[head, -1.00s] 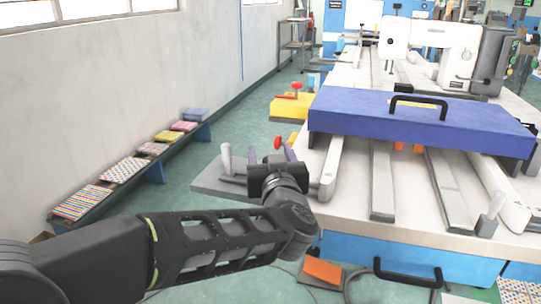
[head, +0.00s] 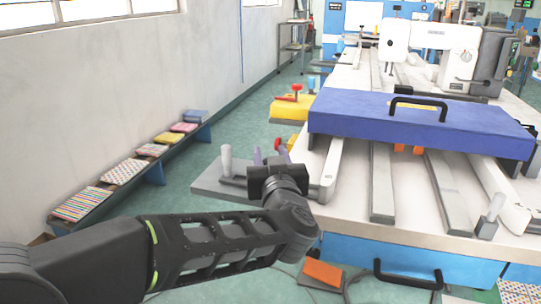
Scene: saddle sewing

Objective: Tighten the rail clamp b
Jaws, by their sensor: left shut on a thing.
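My left gripper (head: 278,166) is at the left front corner of the white table, over a grey plate (head: 215,190). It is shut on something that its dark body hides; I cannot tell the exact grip. I cannot tell whether this is rail clamp b. A grey upright lever (head: 227,160) stands on the plate, left of the gripper. My right gripper is not in view.
A blue board (head: 420,122) with a black handle lies across the rails (head: 383,185) on the white table (head: 345,215). A yellow block (head: 290,108) with a red-topped lever is behind. A low bench (head: 125,170) with patterned pads runs along the left wall.

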